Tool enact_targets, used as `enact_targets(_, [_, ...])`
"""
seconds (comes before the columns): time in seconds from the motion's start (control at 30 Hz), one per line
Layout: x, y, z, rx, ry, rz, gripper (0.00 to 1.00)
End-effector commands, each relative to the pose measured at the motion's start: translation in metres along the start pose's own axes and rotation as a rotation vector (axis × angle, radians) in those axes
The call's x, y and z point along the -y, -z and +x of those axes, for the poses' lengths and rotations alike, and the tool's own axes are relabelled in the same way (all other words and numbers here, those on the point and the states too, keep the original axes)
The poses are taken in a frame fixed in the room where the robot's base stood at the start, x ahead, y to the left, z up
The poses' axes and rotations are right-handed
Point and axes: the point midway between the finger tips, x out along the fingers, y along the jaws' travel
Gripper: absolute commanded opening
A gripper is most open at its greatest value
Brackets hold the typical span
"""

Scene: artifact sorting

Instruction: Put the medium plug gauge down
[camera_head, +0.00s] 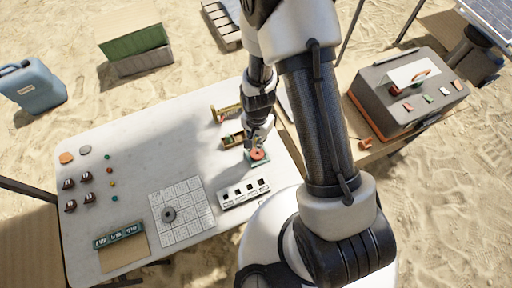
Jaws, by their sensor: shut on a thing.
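My gripper (257,143) points down over the right part of the pale table. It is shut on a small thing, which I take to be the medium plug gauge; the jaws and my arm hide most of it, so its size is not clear. Directly under the jaws is a round red-orange piece (259,155) on a small teal base (250,162). I cannot tell whether the held gauge touches it. A white block with several dark square openings (232,203) stands in front of the gripper.
A wooden tray (226,143) and a brass-coloured piece (225,112) lie close left of the gripper. A grey case (405,120) is right. The table's upper middle is clear.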

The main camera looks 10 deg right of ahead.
Motion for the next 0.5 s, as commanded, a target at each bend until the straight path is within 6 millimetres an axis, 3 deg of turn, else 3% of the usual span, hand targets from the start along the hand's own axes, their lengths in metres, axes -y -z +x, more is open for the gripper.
enact_targets(0.17, [0.029, 0.013, -0.029, -0.007, 0.01, -0.001, 0.0])
enact_targets(0.3, [0.062, 0.025, -0.071, -0.008, 0.011, -0.001, 0.0])
enact_targets(0.5, [0.089, 0.031, -0.117, -0.004, 0.006, 0.001, 0.0])
